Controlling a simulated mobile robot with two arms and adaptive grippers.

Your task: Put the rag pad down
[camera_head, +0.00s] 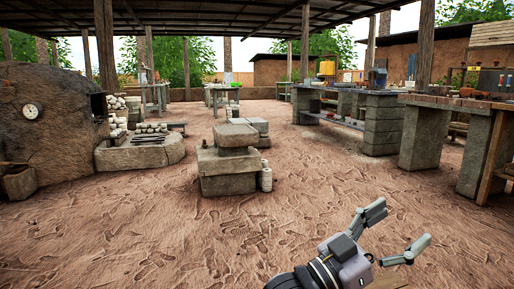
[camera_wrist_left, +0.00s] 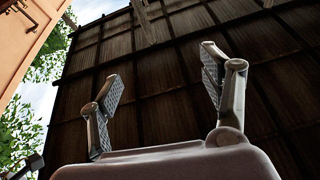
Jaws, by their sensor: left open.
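My left gripper (camera_head: 406,221) is at the lower right of the head view, its two grey fingers spread apart with nothing between them. It also shows in the left wrist view (camera_wrist_left: 160,66), open and empty, with its fingers against the dark roof. I cannot make out a rag pad in either view. My right gripper is in neither view.
A low block of stacked stone (camera_head: 228,172) stands mid-floor. A domed mud kiln (camera_head: 50,130) stands at left. Workbenches on block legs (camera_head: 424,146) line the right side. The trodden earth floor (camera_head: 150,230) is open in front.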

